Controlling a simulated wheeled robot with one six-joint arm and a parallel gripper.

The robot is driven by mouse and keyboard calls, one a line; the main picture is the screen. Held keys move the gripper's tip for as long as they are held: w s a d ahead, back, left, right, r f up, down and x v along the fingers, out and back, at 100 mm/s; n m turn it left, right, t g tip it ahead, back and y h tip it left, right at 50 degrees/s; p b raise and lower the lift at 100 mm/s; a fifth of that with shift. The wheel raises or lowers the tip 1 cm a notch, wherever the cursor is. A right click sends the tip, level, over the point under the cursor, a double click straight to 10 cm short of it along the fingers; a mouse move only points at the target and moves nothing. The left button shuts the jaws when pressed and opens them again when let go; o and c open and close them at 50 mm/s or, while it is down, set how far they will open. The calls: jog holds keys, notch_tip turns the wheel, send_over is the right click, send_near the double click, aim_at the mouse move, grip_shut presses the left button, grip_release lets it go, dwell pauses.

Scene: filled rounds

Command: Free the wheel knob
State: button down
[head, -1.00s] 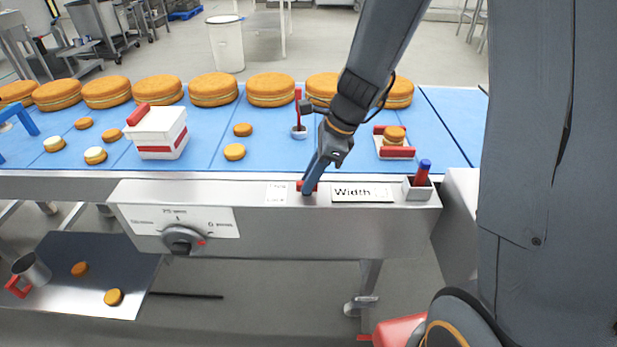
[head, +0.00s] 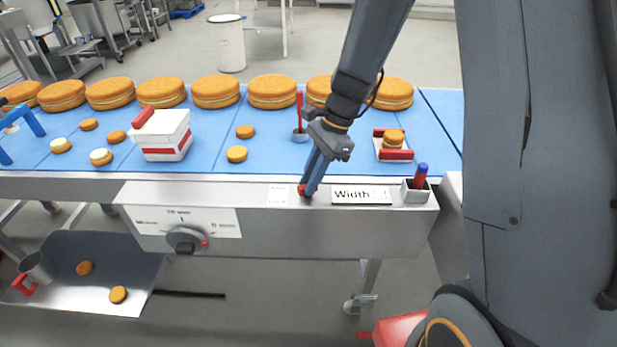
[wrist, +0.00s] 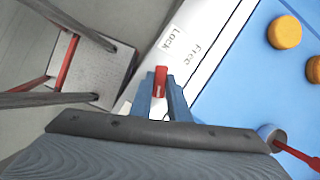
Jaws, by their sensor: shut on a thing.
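A small red lever (wrist: 161,79) stands on the steel rail (wrist: 137,95) of the conveyor, beside a white label (wrist: 184,45) reading "Lock" and "Free". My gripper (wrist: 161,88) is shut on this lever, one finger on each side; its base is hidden. In the head view my gripper (head: 305,191) points down at the rail, with a bit of red at its tips, between the small white label (head: 278,195) and the "Width" label (head: 360,195). I cannot tell which word the lever points to. A grey round knob (head: 186,239) sits on the front panel, below a white scale.
The blue belt (head: 215,150) behind the rail carries large filled rounds (head: 272,92), small rounds and a white box (head: 163,136). A steel holder (head: 417,193) with a red and blue stick stands at the rail's right end. A lower tray (head: 85,270) holds a mug.

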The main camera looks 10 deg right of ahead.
jog(key=n, duration=0.2)
jog(key=n+g+h, duration=0.1)
jog(key=n, duration=0.1)
jog(key=n+g+p, duration=0.1)
jog(key=n, duration=0.1)
jog(key=shift+w+r, duration=0.1)
jog(key=shift+w, duration=0.3)
jog(key=n, duration=0.2)
jog(key=n+h, duration=0.1)
jog(key=n, duration=0.1)
jog(key=n+g+h, duration=0.1)
jog(key=n, duration=0.1)
jog(key=shift+w+a+n+p, duration=0.1)
jog(key=shift+a+n+p, duration=0.15)
jog(key=shift+n+p, duration=0.05)
jog(key=shift+h, duration=0.3)
jog(key=c, duration=1.7)
grip_release()
jog(key=shift+b+v, duration=1.25)
jog(key=shift+v, duration=2.6)
